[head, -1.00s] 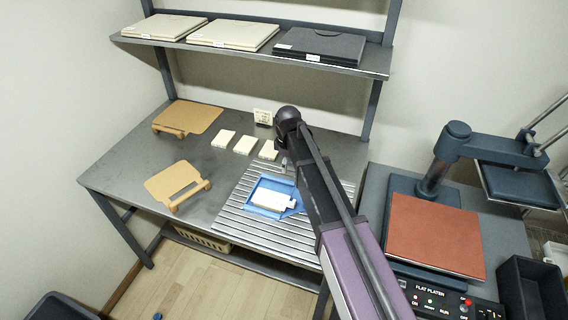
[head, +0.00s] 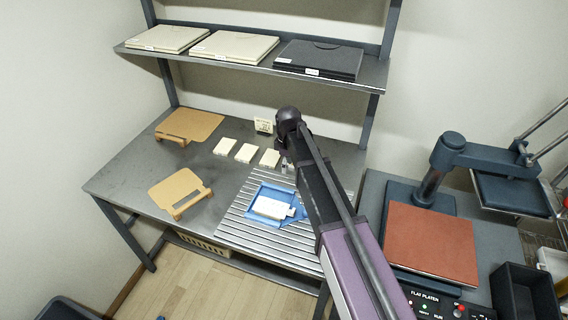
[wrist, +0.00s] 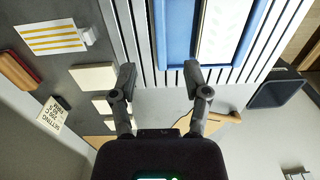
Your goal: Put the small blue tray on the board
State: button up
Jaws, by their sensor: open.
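The small blue tray (head: 255,210) lies on the ribbed metal surface (head: 235,228) at the right part of the bench, with a white block (head: 271,207) in it. In the wrist view the blue tray (wrist: 176,35) fills the top middle, with the white block (wrist: 218,30) beside its near wall. My gripper (wrist: 160,74) is open and empty, its fingertips apart near the tray's end. In the head view my arm partly hides the gripper and the tray's right side. Two tan boards with handles lie at the left, one at the front (head: 170,190) and one behind (head: 195,122).
Several pale blocks (head: 245,152) lie in a row behind the tray, near a small sign (head: 263,126). A shelf above holds flat boxes (head: 235,46). A press with a red-brown platen (head: 432,243) stands at the right. Bare bench lies between the tan boards and ribbed surface.

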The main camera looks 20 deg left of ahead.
jog(key=shift+d, duration=0.1)
dwell(0.5)
jog(key=s+d+m, duration=0.5)
jog(key=d, duration=0.7)
jog(key=s+d+m, duration=0.5)
jog(key=d+m, duration=0.1)
jog(key=d, duration=0.6)
jog(key=s+d+m, duration=0.5)
jog(key=d+m, duration=0.1)
jog(key=d, duration=0.6)
jog(key=shift+s, duration=0.15)
